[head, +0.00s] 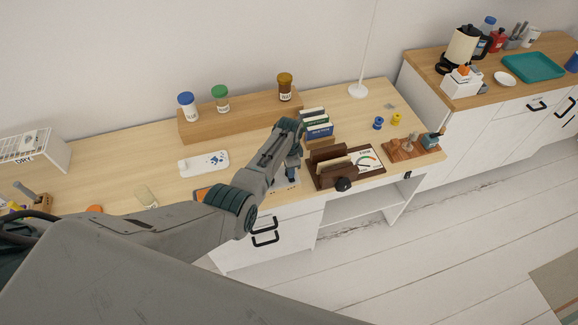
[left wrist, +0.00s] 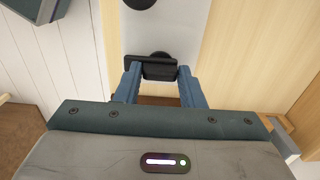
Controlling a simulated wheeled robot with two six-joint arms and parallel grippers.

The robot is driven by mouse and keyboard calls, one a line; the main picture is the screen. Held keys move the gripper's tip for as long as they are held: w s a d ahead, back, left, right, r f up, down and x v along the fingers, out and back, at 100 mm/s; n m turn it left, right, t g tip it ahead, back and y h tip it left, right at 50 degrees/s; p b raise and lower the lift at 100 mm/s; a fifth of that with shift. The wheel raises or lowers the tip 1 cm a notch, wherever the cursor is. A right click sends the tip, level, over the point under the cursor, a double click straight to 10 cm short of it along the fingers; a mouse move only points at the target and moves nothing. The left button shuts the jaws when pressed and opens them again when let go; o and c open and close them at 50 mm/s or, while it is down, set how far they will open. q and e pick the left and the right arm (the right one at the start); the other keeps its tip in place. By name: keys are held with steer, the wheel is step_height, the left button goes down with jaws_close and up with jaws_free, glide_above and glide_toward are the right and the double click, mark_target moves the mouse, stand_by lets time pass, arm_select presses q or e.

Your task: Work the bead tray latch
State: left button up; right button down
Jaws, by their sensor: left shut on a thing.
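My left gripper (head: 292,172) reaches over the front edge of the desk. In the left wrist view its two blue fingers (left wrist: 160,85) are shut on a black latch handle (left wrist: 152,68), a short bar on a round pivot. The latch is mounted on a pale grey plate (left wrist: 158,30) with another round black part at the top edge of the picture. In the head view my arm and gripper hide most of this plate and the latch. I cannot tell the latch's exact angle there. My right gripper is in neither view.
Right of my gripper stands a brown wooden organiser (head: 330,176) with a dial card (head: 367,158) and a black knob (head: 343,184). A white tray (head: 203,164) lies left on the desk.

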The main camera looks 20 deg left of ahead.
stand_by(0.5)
arm_select(q)
steer(key=o, duration=1)
steer(key=shift+r, duration=0.1)
steer(key=shift+r, duration=0.6)
step_height(320, 180, up, 9)
steer(key=shift+r+b, duration=0.2)
steer(key=shift+b, duration=1)
